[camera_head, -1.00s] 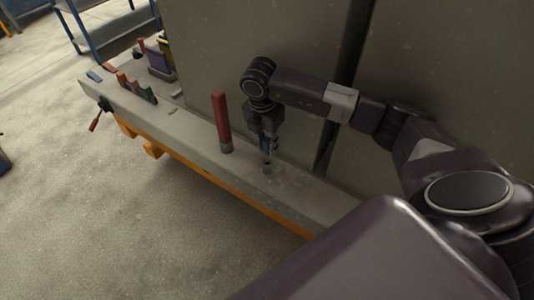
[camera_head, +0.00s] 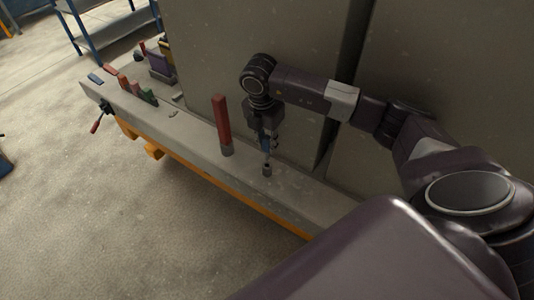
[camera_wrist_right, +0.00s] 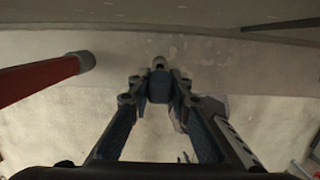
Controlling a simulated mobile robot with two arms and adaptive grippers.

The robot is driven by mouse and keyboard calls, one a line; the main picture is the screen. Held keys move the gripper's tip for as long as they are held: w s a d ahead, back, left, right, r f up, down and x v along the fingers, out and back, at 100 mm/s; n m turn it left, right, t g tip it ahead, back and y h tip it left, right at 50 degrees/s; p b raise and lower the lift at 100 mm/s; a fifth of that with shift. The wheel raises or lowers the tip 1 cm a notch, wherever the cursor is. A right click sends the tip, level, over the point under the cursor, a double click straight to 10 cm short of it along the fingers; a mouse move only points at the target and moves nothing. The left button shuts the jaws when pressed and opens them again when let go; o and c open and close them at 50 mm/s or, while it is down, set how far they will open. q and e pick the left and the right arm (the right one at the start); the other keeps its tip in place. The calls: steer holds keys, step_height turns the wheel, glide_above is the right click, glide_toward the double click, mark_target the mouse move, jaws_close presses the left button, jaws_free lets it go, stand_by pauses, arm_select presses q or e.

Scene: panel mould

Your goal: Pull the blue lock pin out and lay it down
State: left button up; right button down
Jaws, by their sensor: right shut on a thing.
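The blue lock pin (camera_head: 266,145) is upright above the grey ledge at the foot of the panel. My right gripper (camera_head: 265,138) is shut on its upper part from above. A thin shaft shows below the fingers, over a small grey socket (camera_head: 267,170) on the ledge. I cannot tell whether the tip is still inside the socket. In the right wrist view, the pin's blue body (camera_wrist_right: 159,90) sits between the fingertips, and the socket end is mostly hidden behind it. My left gripper is not in view.
A red upright post (camera_head: 222,124) stands close to the left of my right gripper. Tall grey panels (camera_head: 300,60) rise right behind it. Several coloured pieces (camera_head: 130,88) lie farther left on the ledge (camera_head: 190,132). The ledge between them and the post is mostly bare.

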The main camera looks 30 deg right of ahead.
mark_target(267, 137)
steer(key=shift+r+p, duration=1.2)
steer(key=shift+r, duration=0.85)
